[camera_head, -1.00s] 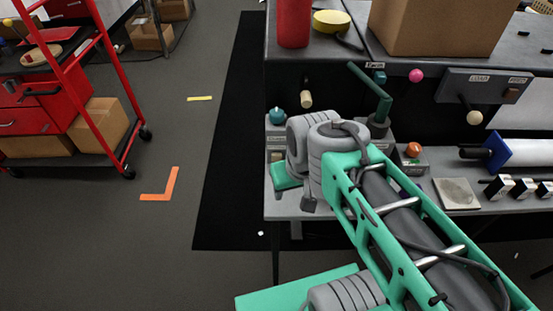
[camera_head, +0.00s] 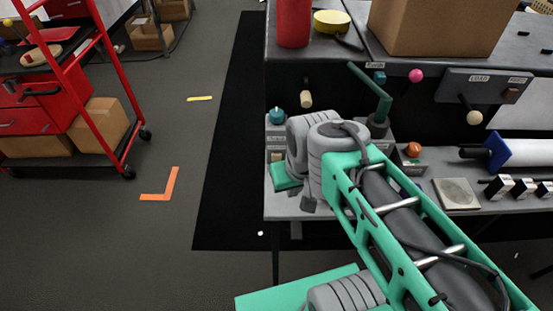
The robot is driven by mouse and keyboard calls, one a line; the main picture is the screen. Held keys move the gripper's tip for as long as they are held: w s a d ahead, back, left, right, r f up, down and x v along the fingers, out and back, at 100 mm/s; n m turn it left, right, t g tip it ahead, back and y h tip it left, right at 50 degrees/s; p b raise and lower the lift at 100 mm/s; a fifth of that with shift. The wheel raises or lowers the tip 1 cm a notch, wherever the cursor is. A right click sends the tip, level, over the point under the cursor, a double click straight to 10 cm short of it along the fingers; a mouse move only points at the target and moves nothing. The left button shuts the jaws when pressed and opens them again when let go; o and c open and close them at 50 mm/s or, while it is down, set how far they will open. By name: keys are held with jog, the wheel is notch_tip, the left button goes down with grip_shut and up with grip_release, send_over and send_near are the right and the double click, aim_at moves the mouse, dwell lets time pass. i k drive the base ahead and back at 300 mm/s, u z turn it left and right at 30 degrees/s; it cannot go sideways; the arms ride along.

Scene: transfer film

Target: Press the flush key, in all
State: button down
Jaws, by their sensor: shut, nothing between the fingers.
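My gripper (camera_head: 308,205) shows only in part, as a small dark tip below my grey wrist joints at the bench's front left edge. It looks shut and empty; my own arm hides most of it. A small pale key (camera_head: 277,156) sits on a grey panel just left of my wrist, under a teal knob (camera_head: 277,115). Its label is too small to read, so I cannot tell whether it is the flush key. I cannot tell whether my gripper touches anything.
The grey bench (camera_head: 310,208) carries a dark green lever (camera_head: 376,95), an orange button (camera_head: 413,149), a pale square plate (camera_head: 456,193) and several black-and-white switches (camera_head: 523,188). A red cart (camera_head: 98,75) stands left. The floor between is open.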

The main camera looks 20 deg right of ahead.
aim_at(275, 157)
jog(key=k, duration=1)
jog(key=u, duration=1.65)
jog(key=i, duration=1.4)
jog(key=z, duration=1.6)
